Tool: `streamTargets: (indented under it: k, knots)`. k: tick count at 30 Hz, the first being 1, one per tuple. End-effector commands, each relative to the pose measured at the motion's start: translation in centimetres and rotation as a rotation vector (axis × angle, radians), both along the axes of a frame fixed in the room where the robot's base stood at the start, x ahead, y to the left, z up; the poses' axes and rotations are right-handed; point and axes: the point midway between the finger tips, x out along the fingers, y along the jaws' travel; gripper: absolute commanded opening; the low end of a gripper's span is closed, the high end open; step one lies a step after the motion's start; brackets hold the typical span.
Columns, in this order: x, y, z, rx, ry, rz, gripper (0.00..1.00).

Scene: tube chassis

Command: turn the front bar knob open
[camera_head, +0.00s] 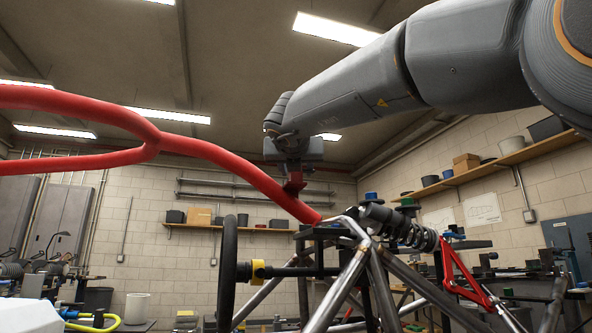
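My gripper (294,186) hangs down from the grey arm near the middle of the view, with reddish parts at its lower end. It is seen side-on, just above or in front of the thick red tube (250,172); I cannot tell whether they touch. Its finger gap is not visible. A yellow knob-like collar (258,271) sits on a black horizontal bar (292,271) below, clearly apart from the gripper. A green knob (407,202) and a blue knob (371,196) stand on the frame at right. I cannot tell which one is the front bar knob.
The metal tube chassis (345,280) fills the lower middle, with a black coil damper (400,229) and a red wishbone (458,272). Shelves (228,229) and benches line the walls behind.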

Motion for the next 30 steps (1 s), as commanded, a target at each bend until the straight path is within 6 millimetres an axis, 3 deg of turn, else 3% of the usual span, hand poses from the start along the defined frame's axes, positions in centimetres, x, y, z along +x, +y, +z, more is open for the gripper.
streamTargets:
  k: [15,30]
  knots:
    - [-6.8,1.0,0.0,0.000,0.000,0.002,0.42]
    - [-7.7,1.0,0.0,0.000,0.001,0.000,0.42]
